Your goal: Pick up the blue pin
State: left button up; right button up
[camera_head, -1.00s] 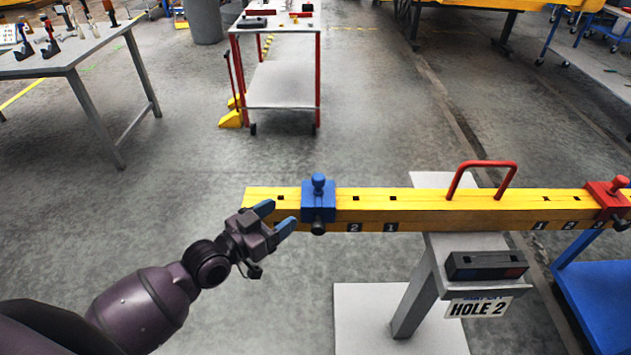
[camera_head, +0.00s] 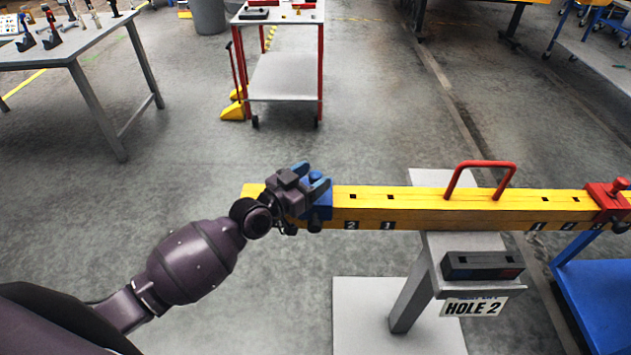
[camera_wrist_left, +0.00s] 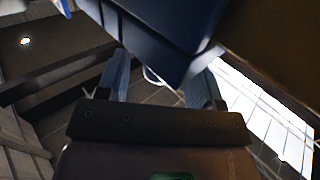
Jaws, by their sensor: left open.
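A blue block (camera_head: 321,209) sits on the left part of a yellow beam (camera_head: 430,205). The blue pin (camera_head: 316,177) stands upright on the block, its round head partly hidden by my gripper. My left gripper (camera_head: 312,177) is open at the pin, with its blue fingertips on either side of the head. I cannot tell whether they touch it. In the left wrist view, a large dark blue shape (camera_wrist_left: 160,35) lies just beyond the open fingers (camera_wrist_left: 160,82). My right gripper is not in view.
The beam carries a red handle (camera_head: 482,172) and a red block (camera_head: 608,203) at right. It rests on a grey stand with a "HOLE 2" sign (camera_head: 474,307). A blue cart (camera_head: 598,285) is at lower right. A grey table (camera_head: 70,50) and a red-legged trolley (camera_head: 285,78) stand behind on open floor.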

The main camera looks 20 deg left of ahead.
pick_arm(q)
jog(key=shift+w+d, duration=0.3)
jog(key=shift+w, duration=0.2)
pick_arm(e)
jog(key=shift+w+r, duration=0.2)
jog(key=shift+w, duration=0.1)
pick_arm(q)
jog(key=shift+c, duration=0.4)
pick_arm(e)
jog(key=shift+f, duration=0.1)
pick_arm(q)
jog(key=c, duration=0.7)
jog(key=shift+c, duration=1.1)
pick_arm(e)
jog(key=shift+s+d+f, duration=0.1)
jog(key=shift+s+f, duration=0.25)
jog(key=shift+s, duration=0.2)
pick_arm(q)
jog(key=shift+r, duration=0.15)
